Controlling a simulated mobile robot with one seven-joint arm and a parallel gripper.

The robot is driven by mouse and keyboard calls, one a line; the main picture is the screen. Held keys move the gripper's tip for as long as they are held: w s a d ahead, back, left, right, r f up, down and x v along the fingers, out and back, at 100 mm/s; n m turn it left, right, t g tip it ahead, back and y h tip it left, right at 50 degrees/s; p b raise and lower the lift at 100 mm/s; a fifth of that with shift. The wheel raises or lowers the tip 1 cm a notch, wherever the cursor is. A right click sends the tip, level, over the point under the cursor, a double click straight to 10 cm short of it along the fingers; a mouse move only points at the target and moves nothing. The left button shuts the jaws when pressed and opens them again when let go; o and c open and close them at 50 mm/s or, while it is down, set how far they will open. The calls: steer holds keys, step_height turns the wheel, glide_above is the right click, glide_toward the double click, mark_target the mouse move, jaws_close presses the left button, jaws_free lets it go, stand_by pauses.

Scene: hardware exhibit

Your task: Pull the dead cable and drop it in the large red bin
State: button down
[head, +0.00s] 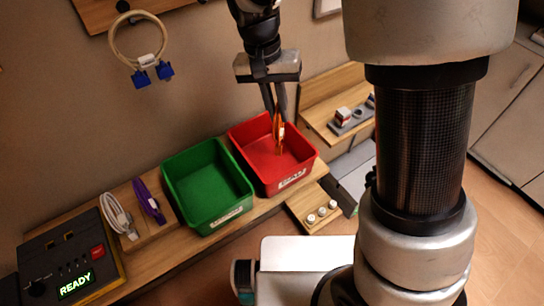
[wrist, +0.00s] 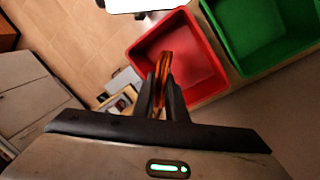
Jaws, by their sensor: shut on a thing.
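My gripper (head: 275,108) is shut on an orange cable (head: 279,135), which hangs down in a narrow loop. In the head view the cable is over the large red bin (head: 246,132), its lower end reaching into the bin's outline. The wrist view shows the cable (wrist: 163,68) between the fingers (wrist: 159,97), in front of the red bin (wrist: 196,24). I cannot tell whether the cable touches the bin. A tester box (head: 97,252) at the lower left has a green display reading READY.
A green bin (head: 183,163) stands left of the red bin. White (head: 117,216) and purple (head: 149,201) cables lie on a wooden block beside the tester. A blue-ended cable (head: 139,40) hangs on the wall. A shelf (head: 315,91) with small parts stands at right.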

steer(key=shift+f+b, duration=1.35)
steer(key=shift+f, duration=0.95)
steer(key=c, duration=1.7)
jaws_free()
steer(key=a+r, duration=0.1)
steer(key=r, duration=0.4)
steer(key=a+r, duration=0.1)
steer(key=r, duration=0.5)
steer(key=a+r, duration=0.1)
steer(key=r, duration=0.5)
steer(key=shift+w+a+r+p, duration=0.1)
steer(key=shift+w+p, duration=0.25)
